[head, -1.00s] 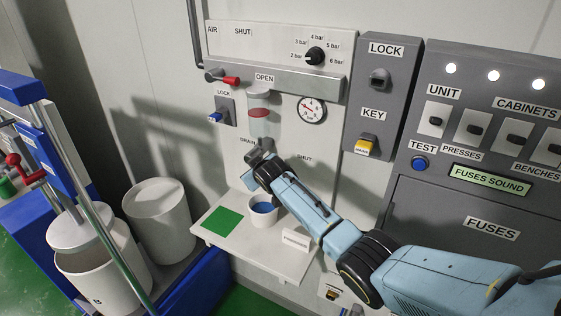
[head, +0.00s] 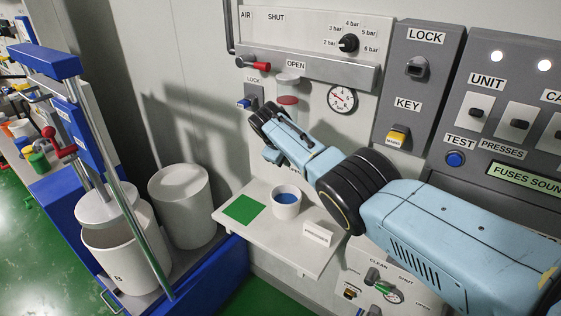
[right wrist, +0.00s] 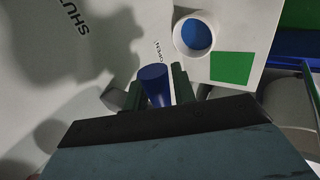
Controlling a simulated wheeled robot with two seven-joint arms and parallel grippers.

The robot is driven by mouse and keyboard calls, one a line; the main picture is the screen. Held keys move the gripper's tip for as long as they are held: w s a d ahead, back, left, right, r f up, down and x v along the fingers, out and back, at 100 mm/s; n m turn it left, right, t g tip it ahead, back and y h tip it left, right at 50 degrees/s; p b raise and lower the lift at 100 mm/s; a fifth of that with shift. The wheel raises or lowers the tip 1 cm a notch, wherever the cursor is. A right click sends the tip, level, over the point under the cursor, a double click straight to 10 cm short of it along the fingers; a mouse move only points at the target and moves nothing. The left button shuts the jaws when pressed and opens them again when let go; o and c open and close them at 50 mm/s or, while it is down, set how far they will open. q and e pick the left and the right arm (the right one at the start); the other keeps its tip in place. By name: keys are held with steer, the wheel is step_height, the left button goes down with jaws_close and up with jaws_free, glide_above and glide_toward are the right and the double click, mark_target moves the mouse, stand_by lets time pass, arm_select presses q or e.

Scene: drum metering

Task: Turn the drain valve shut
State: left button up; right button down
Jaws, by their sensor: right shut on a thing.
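The drain valve's blue handle (right wrist: 156,88) shows in the right wrist view, between the fingers of my right gripper (right wrist: 159,80), which is shut on it. An OPEN label (right wrist: 158,51) is just beyond the handle, and a large SHUT label (right wrist: 75,16) is at the upper left. In the head view my right gripper (head: 270,130) is at the wall panel below the glass with the red float (head: 287,100). There my arm hides the valve body and most of its labels. My left gripper is not in view.
A white shelf (head: 262,232) below holds a cup with blue contents (head: 286,203) and a green square (head: 243,209). A red lever (head: 261,66), a blue LOCK switch (head: 244,103) and a gauge (head: 342,98) surround my right gripper. White drums (head: 181,205) stand left.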

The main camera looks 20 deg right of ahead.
steer(key=shift+g+b, duration=0.3)
steer(key=shift+s+r+h, duration=0.1)
steer(key=shift+h, duration=0.2)
steer(key=c, duration=1.2)
jaws_free()
steer(key=shift+o, duration=0.2)
steer(key=shift+r, duration=0.1)
